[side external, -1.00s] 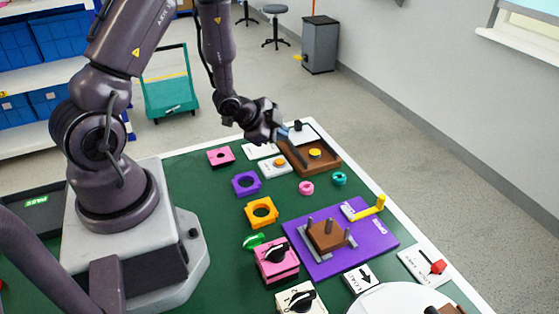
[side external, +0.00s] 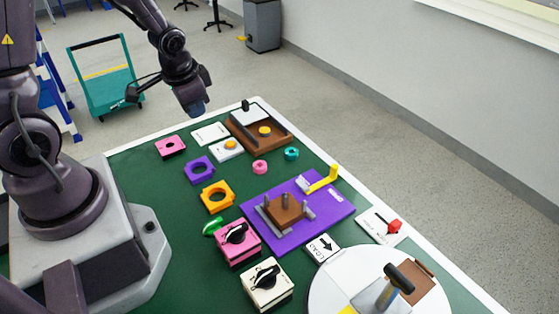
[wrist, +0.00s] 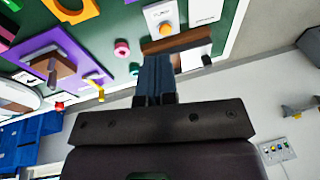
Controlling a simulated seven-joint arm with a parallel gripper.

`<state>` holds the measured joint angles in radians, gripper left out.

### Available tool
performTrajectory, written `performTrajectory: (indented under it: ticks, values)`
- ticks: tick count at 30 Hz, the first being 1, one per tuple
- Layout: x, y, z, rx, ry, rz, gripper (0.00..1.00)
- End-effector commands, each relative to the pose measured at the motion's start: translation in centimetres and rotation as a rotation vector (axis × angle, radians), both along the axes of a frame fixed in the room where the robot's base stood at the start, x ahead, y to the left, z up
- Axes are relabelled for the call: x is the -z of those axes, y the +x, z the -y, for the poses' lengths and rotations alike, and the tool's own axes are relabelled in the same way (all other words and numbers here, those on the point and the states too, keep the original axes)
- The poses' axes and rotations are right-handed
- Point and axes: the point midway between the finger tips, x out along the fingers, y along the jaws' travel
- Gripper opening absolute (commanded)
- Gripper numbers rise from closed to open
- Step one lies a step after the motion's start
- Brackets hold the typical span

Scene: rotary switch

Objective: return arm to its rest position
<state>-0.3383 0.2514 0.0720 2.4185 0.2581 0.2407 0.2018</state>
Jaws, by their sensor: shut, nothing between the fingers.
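My gripper (side external: 197,108) hangs above the far left edge of the green table in the side external view, above and behind the white card and the brown tray. In the wrist view my gripper's fingers (wrist: 155,62) are together with nothing between them. Two rotary switches stand at the near side of the table: a pink box (side external: 238,246) with a black knob, and a cream box (side external: 266,285) with a black knob. My gripper is apart from both. The wrist view does not clearly show the switches.
The brown tray (side external: 280,139) with a yellow button, a white button box (side external: 227,149), purple and orange blocks (side external: 216,197), and a purple board (side external: 335,217) with pegs crowd the table (side external: 135,175). A white turntable (side external: 330,290) is at the near right. Air above the table is clear.

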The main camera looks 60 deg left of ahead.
Motion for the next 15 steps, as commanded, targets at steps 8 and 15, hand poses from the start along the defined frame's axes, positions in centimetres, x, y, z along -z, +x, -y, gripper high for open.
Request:
performTrajectory:
  ticks: [8, 15]
  values:
    - [-10.2, -3.5, 6.6, -0.148, -0.098, 0.015, 0.00]
    - [-16.4, -6.8, 11.4, -0.096, -0.169, 0.143, 0.00]
